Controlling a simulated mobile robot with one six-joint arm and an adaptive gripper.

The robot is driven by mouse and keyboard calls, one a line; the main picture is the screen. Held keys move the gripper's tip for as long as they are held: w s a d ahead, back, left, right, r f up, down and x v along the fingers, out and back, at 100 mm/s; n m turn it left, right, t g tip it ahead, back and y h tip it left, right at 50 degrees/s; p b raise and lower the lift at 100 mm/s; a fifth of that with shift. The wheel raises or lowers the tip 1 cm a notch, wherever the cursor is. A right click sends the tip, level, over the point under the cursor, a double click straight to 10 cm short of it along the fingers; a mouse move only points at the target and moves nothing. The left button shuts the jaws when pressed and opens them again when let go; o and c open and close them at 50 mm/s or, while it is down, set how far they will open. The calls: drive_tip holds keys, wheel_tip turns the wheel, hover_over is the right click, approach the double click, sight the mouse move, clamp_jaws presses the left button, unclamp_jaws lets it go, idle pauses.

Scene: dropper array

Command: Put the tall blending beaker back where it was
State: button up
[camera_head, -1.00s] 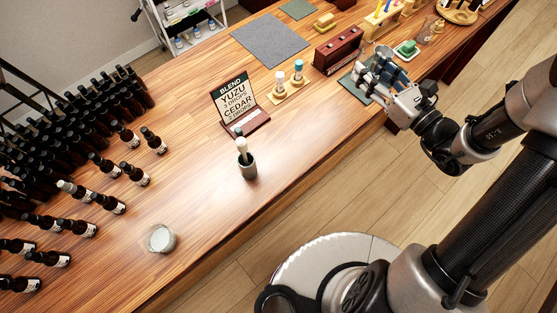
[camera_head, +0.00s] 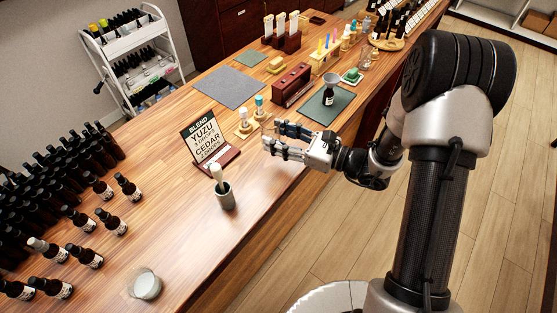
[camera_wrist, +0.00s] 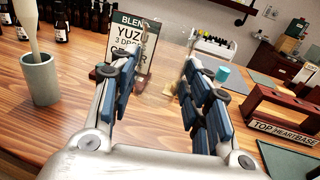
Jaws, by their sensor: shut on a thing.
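The tall blending beaker (camera_wrist: 166,66) is clear glass and shows only faintly between my fingertips in the wrist view. My gripper (camera_head: 271,144) is shut on it and holds it over the wooden counter, right of the blend sign; it also shows in the wrist view (camera_wrist: 168,58). In the head view the fingers hide most of the beaker, and I cannot tell how high its base is above the wood.
A grey pot (camera_head: 225,197) with a pestle stands in front. A green mat (camera_head: 313,106) holds a dark bottle with a funnel. Bare counter lies near the front-left glass (camera_head: 147,286).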

sight(279, 164)
drive_tip(key=shift+f+b, duration=1)
drive_tip(key=shift+f, duration=2.9)
drive_tip(key=shift+f, duration=0.25)
drive_tip(key=o, duration=1.1)
drive_tip(key=shift+r, duration=0.1)
drive_tip(key=shift+r, duration=0.1)
